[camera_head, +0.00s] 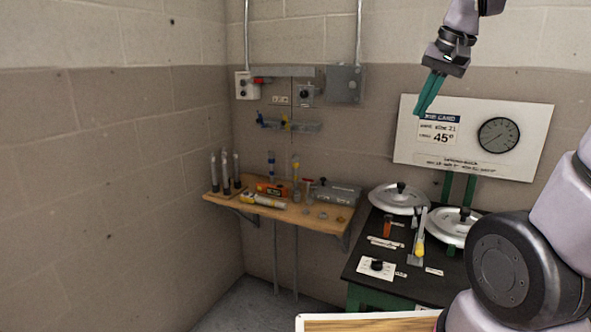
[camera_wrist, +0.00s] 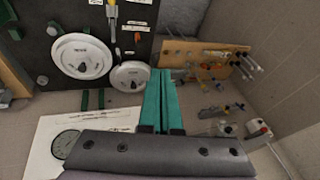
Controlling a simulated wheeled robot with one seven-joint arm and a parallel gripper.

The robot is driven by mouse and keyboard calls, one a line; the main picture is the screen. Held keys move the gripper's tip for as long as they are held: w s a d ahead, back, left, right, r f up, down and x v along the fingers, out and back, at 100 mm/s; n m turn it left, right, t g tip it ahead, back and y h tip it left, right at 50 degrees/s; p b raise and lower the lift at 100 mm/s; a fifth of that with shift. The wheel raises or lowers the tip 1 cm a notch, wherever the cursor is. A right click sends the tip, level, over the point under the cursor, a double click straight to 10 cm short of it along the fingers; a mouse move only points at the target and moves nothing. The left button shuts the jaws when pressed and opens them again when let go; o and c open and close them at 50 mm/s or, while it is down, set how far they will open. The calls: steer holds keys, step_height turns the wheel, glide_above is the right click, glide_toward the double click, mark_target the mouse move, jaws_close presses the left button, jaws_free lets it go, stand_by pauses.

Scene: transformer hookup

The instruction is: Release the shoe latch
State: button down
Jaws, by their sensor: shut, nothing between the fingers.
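My gripper (camera_head: 421,110) has teal fingers and is shut and empty. It is raised in front of the upper left of the white gauge board, well above the bench. In the wrist view the fingers (camera_wrist: 160,72) lie side by side. No part is clearly marked as the shoe latch. An upright metal lever with a yellow grip (camera_head: 419,247) stands on the black bench top (camera_head: 385,295), in front of two silver round lids (camera_head: 398,198). The lever shows at the top edge of the wrist view (camera_wrist: 112,10). An orange-red piece (camera_head: 387,226) stands to its left.
The white board (camera_head: 540,125) carries a card reading 45 and a dial (camera_head: 498,135). A wooden shelf (camera_head: 325,222) at the left holds dark cylinders, tools and a grey box. Wall boxes (camera_head: 345,84) and pipes are above it. A dial plate (camera_head: 376,268) sits at the bench front.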

steer(key=s+a+t, duration=0.2)
steer(key=s, duration=0.7)
steer(key=shift+a+r, duration=0.25)
steer(key=shift+r, duration=0.05)
steer(key=c, duration=1.4)
jaws_free()
steer(key=shift+s+a+f, duration=0.1)
steer(key=shift+s, duration=0.35)
steer(key=o, duration=0.5)
steer(key=shift+s+t, duration=0.15)
steer(key=shift+t, duration=0.25)
steer(key=shift+o, duration=0.2)
steer(key=n+g+h, duration=0.2)
steer(key=n+g, duration=0.3)
steer(key=g, duration=0.2)
glide_above(416, 210)
step_height(416, 210, down, 30)
steer(key=shift+s+r, duration=0.1)
step_height(416, 210, down, 11)
steer(key=shift+f, duration=0.1)
